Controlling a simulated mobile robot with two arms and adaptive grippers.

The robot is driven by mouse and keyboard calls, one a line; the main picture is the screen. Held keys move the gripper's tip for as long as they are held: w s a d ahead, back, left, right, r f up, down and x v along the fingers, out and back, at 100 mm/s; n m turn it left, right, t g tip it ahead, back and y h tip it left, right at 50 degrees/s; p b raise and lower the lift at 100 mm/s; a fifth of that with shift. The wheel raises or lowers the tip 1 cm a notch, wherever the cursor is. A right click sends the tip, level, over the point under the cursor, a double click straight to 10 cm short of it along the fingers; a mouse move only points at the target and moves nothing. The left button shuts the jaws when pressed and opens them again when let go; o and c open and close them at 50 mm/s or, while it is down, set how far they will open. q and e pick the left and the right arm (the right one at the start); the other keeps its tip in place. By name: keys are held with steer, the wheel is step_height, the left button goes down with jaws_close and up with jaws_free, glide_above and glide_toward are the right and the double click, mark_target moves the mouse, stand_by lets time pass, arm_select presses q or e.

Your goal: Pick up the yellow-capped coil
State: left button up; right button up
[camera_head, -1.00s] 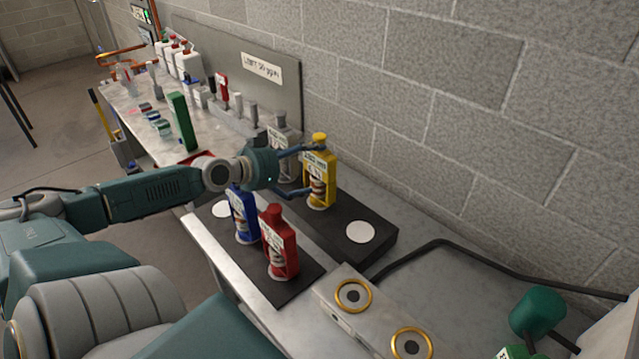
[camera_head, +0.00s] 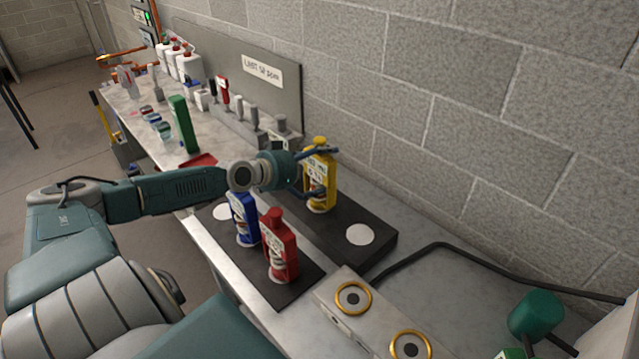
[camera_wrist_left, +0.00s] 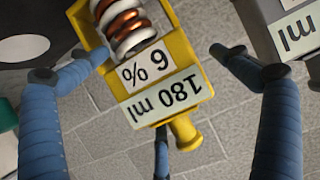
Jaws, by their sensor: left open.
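The yellow-capped coil (camera_head: 320,182) stands upright on the black mat's back part. It is a yellow bottle-shaped frame with a coil inside and a white label. In the left wrist view the coil (camera_wrist_left: 150,60) shows copper and white rings and labels reading 6% and 180 ml. My left gripper (camera_head: 322,170) is at the yellow body, its blue fingers on either side of it. In the left wrist view the left gripper (camera_wrist_left: 160,70) is open, with one finger close to the yellow frame and a gap on the other side. My right gripper is not in view.
A blue bottle (camera_head: 243,220) and a red bottle (camera_head: 279,248) stand on the front mat. A grey-capped container (camera_head: 284,135) is just behind the gripper. A white circle (camera_head: 360,235) marks an empty spot. The block wall is close behind.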

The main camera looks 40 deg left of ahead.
arm_select(q)
steer(key=shift+w+d+f, duration=0.15)
steer(key=shift+w, duration=0.2)
